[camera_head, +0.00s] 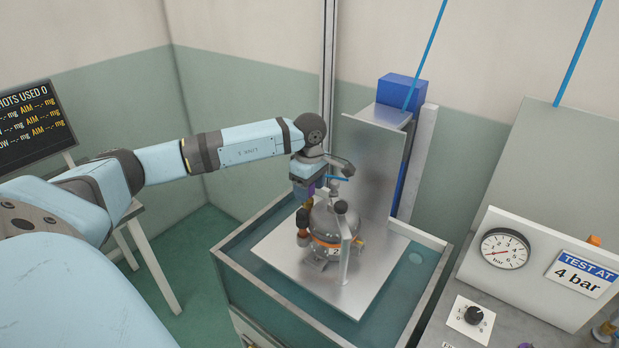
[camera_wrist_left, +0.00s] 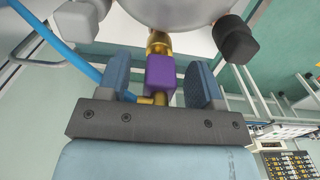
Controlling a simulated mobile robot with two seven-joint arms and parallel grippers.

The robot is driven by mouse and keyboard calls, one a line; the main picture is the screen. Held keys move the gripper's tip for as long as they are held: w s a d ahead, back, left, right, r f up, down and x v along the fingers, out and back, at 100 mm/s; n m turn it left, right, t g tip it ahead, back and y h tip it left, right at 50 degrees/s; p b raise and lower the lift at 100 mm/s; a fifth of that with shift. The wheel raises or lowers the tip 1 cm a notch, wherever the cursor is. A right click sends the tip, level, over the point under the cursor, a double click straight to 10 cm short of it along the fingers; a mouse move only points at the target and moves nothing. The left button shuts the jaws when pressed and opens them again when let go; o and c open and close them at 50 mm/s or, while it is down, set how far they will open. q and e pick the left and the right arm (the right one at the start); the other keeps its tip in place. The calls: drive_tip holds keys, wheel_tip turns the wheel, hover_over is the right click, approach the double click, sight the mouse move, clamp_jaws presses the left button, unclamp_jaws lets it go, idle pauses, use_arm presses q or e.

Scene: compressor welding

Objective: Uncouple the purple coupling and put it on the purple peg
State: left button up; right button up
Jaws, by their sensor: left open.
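The purple coupling (camera_wrist_left: 161,73) sits in the left wrist view on a brass fitting (camera_wrist_left: 158,43) under the grey compressor body. My left gripper (camera_wrist_left: 160,80) is open, with one finger on each side of the coupling and visible gaps between. In the head view my left gripper (camera_head: 307,187) is at the left side of the compressor (camera_head: 326,222), and mostly hides the coupling. A blue hose (camera_wrist_left: 75,55) runs beside the left finger in the wrist view. A small purple thing (camera_head: 525,346) shows at the bottom edge of the head view; I cannot tell whether it is the peg. My right gripper is out of view.
The compressor stands on a metal plate (camera_head: 285,255) above a water tank (camera_head: 231,275), with an upright metal panel (camera_head: 372,165) behind it. A test bench with a pressure gauge (camera_head: 505,249) and a knob (camera_head: 473,315) is at the right. A display (camera_head: 32,125) stands at the left.

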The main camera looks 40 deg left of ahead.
use_arm(q)
clamp_jaws()
idle(0.6)
drive_tip(key=shift+r, duration=0.35)
drive_tip(key=shift+r+p, duration=1)
drive_tip(key=shift+r, duration=1)
